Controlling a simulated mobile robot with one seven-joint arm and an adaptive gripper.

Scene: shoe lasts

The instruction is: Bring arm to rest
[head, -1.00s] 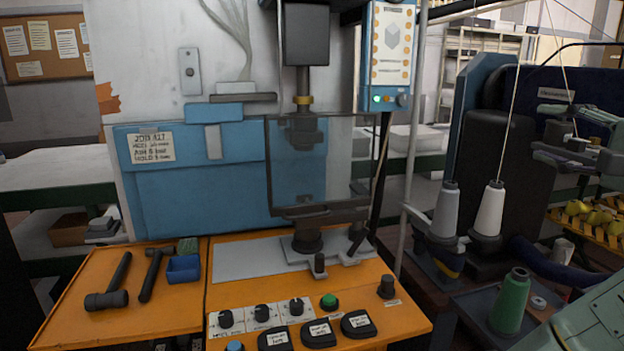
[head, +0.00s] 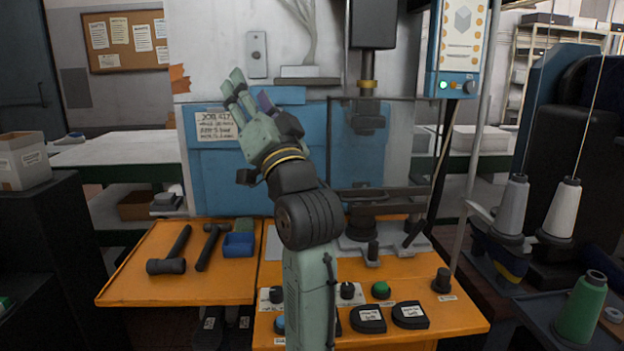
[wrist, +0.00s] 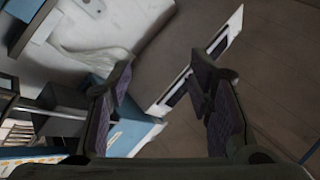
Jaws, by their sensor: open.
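My gripper (head: 250,90) is raised in front of the blue press housing (head: 222,170), up and left of centre in the head view. My green and dark arm (head: 308,260) rises to it from the bottom of that view. In the wrist view my gripper (wrist: 162,75) shows its two dark-padded fingers well apart. Nothing is held between them. Whether the fingers touch the housing cannot be told from the head view, but no contact shows.
A clear guard (head: 375,150) and press ram stand right of my arm. Thread cones (head: 562,210) stand further right. A box (head: 22,160) is at left.

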